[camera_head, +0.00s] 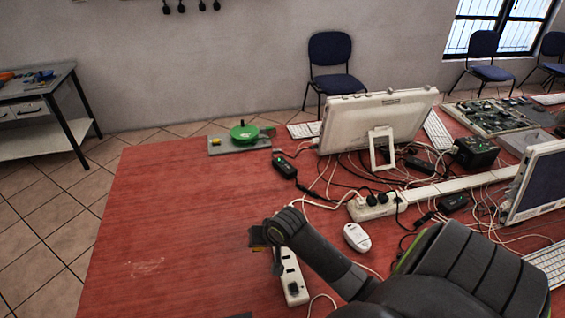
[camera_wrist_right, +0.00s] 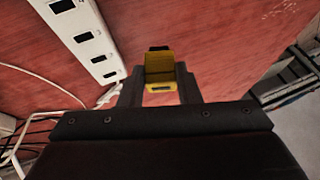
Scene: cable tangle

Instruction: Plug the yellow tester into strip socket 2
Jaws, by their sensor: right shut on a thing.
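The yellow tester (camera_wrist_right: 159,72) is between the two dark fingers of my right gripper (camera_wrist_right: 160,88) in the right wrist view. The gripper is shut on it, and a dark part shows at its far end. A white power strip (camera_wrist_right: 96,45) with several dark sockets lies to the left of the tester, apart from it in that view. In the head view my right gripper (camera_head: 262,240) is at the far end of the strip (camera_head: 292,280), partly covering it. The tester is mostly hidden there. My left gripper is not in view.
A second white strip with black plugs (camera_head: 372,206) and tangled cables lie to the right. A white mouse (camera_head: 356,237) is near my right arm. A monitor (camera_head: 375,120) stands behind. A grey board with a green disc (camera_head: 244,132) is at the back. The table's left side is clear.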

